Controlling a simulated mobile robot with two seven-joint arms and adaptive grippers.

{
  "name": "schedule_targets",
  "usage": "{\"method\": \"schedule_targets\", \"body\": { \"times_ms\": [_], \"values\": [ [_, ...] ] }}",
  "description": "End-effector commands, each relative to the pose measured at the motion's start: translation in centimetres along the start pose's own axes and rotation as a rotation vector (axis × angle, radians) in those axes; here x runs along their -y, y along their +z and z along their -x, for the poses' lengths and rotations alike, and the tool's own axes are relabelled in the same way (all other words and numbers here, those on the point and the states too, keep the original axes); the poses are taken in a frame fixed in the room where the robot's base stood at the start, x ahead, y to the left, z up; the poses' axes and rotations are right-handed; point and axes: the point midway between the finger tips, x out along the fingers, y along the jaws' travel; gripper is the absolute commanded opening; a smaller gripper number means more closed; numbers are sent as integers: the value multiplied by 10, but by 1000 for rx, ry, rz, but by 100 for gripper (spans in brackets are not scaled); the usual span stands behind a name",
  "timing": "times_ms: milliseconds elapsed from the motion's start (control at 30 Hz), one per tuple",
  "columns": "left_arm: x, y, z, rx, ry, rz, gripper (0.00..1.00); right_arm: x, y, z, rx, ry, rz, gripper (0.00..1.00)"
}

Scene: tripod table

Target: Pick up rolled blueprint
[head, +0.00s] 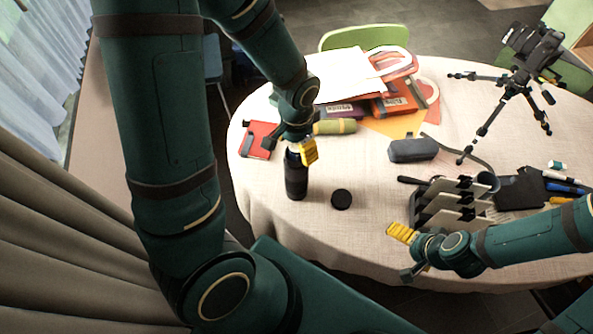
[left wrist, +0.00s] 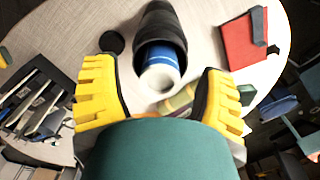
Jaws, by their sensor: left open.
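The rolled blueprint (left wrist: 161,66) shows as a blue-and-white roll standing inside a dark tube (head: 296,184). In the left wrist view its pale end sticks out of the tube's (left wrist: 158,22) open mouth. In the head view only a little of it shows under my left gripper. My left gripper (head: 291,150) is open at the tube's top. In the left wrist view its yellow fingers stand apart on either side of the roll's end; I see no grip on it. My right gripper (head: 404,254) is open and empty near the table's front edge, its fingers apart.
A round black cap (head: 341,199) lies right of the tube. A red notebook (head: 258,139) lies left, an olive roll-shaped case (head: 335,127) behind. A dark case (head: 411,149), a file rack (head: 450,206) and a tripod with camera (head: 510,85) stand right. Papers and books lie behind.

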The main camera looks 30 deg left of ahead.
Motion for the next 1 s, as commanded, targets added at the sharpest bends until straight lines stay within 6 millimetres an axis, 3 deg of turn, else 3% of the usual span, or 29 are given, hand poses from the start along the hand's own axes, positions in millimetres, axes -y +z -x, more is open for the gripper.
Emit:
{"method": "schedule_targets", "body": {
  "times_ms": [267,467,500,833,1000],
  "values": [
    [0,0,-2,-1,0,1,73,0,0,0,0,0,0,100],
    [0,0,-2,-1,0,1,3,0,0,0,0,0,0,100],
    [0,0,-2,-1,0,1,0,0,0,0,0,0,0,100],
    [0,0,0,-2,0,1,0,0,0,0,0,0,0,100],
    [0,-1,11,-3,-1,1,0,1,0,3,0,-1,0,100]
  ]
}}
